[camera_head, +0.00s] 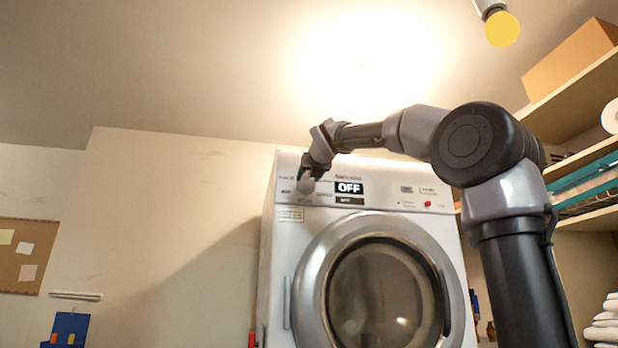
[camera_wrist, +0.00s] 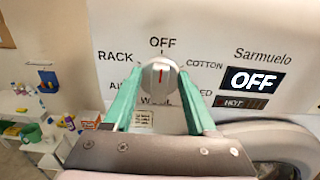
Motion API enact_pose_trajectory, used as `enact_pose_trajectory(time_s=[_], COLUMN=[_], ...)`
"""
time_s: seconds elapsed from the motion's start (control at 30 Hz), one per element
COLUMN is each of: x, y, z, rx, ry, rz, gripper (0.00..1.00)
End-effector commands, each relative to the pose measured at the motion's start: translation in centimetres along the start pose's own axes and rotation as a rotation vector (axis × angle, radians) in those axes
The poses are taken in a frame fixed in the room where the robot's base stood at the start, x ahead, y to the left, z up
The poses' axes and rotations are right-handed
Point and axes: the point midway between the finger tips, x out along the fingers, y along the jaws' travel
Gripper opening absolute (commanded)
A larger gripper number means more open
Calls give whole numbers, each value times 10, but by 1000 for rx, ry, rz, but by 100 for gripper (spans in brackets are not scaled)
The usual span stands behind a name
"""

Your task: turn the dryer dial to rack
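The dryer (camera_head: 284,255) stands against the wall with its round door closed. Its dial (camera_wrist: 160,75) is a pale round knob with a red mark pointing up at OFF. The label RACK (camera_wrist: 115,56) is to the upper left of the dial and COTTON to its right; WOOL below is partly hidden. The display (camera_wrist: 253,81) reads OFF. My gripper (camera_wrist: 161,72) has one green finger on each side of the dial, tips close to its edges; whether they press on it cannot be told. In the head view my gripper (camera_head: 306,173) is at the panel's left and hides part of the dial.
Shelves (camera_head: 575,90) with a box and a roll stand at the right. A corkboard (camera_head: 20,255) hangs on the left wall. White shelves with small coloured items (camera_wrist: 35,115) are at the left in the wrist view.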

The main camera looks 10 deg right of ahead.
Motion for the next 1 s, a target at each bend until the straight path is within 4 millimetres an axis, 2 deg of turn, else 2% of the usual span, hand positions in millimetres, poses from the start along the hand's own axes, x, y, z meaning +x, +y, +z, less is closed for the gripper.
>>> enact_pose_trajectory(time_s=[0.03,0.13,0.57,1.0], x=[0,0,0,0], y=[0,0,-2,-7], z=[0,0,0,-2], rx=[0,0,54,393], ry=[0,0,1,1], rz=[0,0,-2,-4], gripper=[38,0,0,0])
